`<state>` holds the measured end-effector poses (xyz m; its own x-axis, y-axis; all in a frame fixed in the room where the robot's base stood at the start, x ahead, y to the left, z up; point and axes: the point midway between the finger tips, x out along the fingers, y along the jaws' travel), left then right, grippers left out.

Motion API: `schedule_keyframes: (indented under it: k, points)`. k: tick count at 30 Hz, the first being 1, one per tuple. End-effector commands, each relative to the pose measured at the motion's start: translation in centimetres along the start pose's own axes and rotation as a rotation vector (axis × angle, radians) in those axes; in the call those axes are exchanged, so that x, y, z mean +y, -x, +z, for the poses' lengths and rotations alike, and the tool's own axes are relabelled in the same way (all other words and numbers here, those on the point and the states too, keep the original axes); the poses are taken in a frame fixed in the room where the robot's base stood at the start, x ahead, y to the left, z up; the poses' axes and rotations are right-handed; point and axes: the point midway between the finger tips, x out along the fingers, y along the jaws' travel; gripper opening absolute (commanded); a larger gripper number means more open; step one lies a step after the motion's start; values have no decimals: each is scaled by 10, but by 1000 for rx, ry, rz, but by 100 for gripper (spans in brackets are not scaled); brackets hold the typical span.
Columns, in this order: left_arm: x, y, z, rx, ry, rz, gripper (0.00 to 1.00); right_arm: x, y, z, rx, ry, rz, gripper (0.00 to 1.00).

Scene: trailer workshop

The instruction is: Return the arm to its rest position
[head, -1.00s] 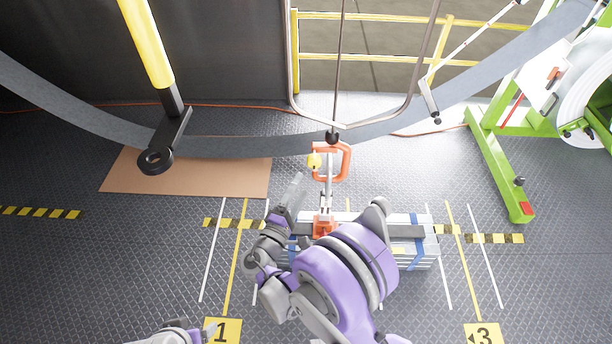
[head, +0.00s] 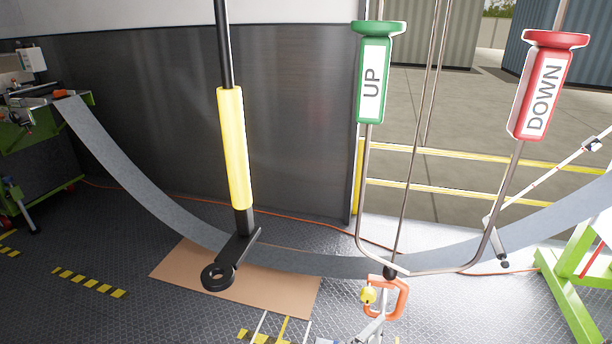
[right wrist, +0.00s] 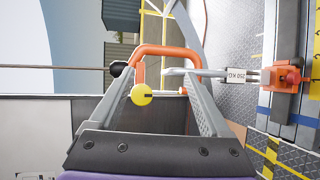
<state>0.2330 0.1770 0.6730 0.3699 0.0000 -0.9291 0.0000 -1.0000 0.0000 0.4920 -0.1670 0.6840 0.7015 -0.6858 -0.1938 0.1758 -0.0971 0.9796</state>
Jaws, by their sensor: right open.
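My right gripper (right wrist: 158,65) shows in the right wrist view, with its two grey fingers apart. An orange hoist handle (right wrist: 165,50) with a yellow knob (right wrist: 141,95) appears between and beyond the fingers. I cannot tell whether the fingers touch it. In the head view the orange handle (head: 402,298) hangs at the bottom right of centre, below a black ball on a cable. Little or nothing of my right arm shows clearly there. My left gripper is in neither view now.
Green UP (head: 372,80) and red DOWN (head: 540,90) controls hang on rods. A yellow and black pole (head: 234,145) with a ring end hangs left of centre. A grey strap (head: 310,262) sags across the view.

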Motion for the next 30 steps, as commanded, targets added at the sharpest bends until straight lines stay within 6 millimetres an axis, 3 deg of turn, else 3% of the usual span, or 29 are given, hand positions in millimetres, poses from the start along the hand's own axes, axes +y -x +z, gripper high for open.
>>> schedule_keyframes:
  k: [1, 7, 15, 21, 29, 30]
  points:
    - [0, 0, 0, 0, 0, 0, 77, 2, -3, 22, -25, -35, -81, 81]
    - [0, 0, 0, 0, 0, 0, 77, -9, 12, 91, -99, -205, -400, 81]
    - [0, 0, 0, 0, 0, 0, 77, -33, 77, 158, -172, -507, -784, 81]
    - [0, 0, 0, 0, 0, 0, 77, -46, 128, 179, -197, -717, -982, 81]
    - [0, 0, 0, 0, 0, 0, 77, -56, 177, 188, -209, -948, -1151, 81]
    - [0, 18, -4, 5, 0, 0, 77, -38, 180, 189, -203, -942, -1146, 81]
